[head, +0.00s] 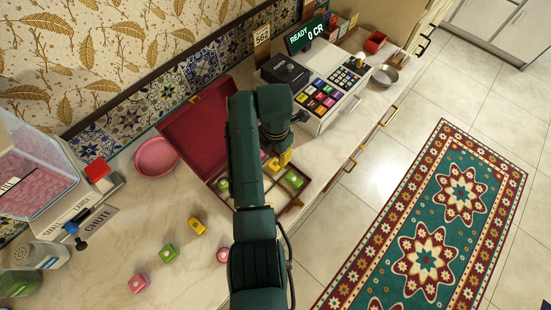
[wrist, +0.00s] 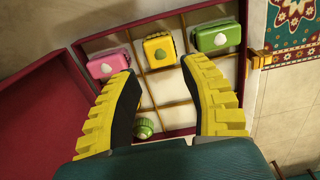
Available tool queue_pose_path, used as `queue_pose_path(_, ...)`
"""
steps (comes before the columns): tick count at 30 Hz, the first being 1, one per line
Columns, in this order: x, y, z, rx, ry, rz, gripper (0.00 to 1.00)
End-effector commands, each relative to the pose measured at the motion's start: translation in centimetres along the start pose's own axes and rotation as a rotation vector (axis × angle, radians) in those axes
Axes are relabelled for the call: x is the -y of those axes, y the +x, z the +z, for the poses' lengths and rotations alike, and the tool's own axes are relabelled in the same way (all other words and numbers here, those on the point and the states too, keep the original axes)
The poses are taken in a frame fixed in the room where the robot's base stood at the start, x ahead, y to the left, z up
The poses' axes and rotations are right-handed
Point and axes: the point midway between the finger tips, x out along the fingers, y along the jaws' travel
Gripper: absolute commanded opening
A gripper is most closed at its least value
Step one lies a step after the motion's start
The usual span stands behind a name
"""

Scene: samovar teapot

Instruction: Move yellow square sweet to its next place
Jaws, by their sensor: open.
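A yellow square sweet (wrist: 159,50) with a green top piece sits in the middle compartment of the far row of the open sweet box (wrist: 258,30) in the wrist view. A pink sweet (wrist: 108,63) is to its left and a green square sweet (wrist: 216,38) to its right. My gripper (wrist: 160,78) is open over the box, its yellow fingers apart with nothing between the tips; the yellow sweet lies just beyond them. In the head view my arm hides much of the box, and another yellow sweet (head: 196,227) lies on the counter.
A round green sweet (wrist: 144,128) sits in a nearer compartment. On the counter are a green sweet (head: 168,252), a pink sweet (head: 138,283) and a pink plate (head: 156,157). The red box lid (head: 190,130) stands open. A cash register (head: 330,90) is behind right.

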Motion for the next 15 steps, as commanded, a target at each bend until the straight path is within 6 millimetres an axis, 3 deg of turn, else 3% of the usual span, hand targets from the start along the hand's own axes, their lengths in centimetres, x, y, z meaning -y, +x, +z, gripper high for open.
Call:
queue_pose_path(1, -0.1, -1.5, 0.1, 0.002, 0.000, 0.002, 0.45)
queue_pose_path(6, 0.0, -4.5, 0.0, 0.000, 0.000, 0.000, 0.45)
queue_pose_path(15, -0.4, -5.8, 0.6, 0.035, 0.065, 0.041, 0.45)
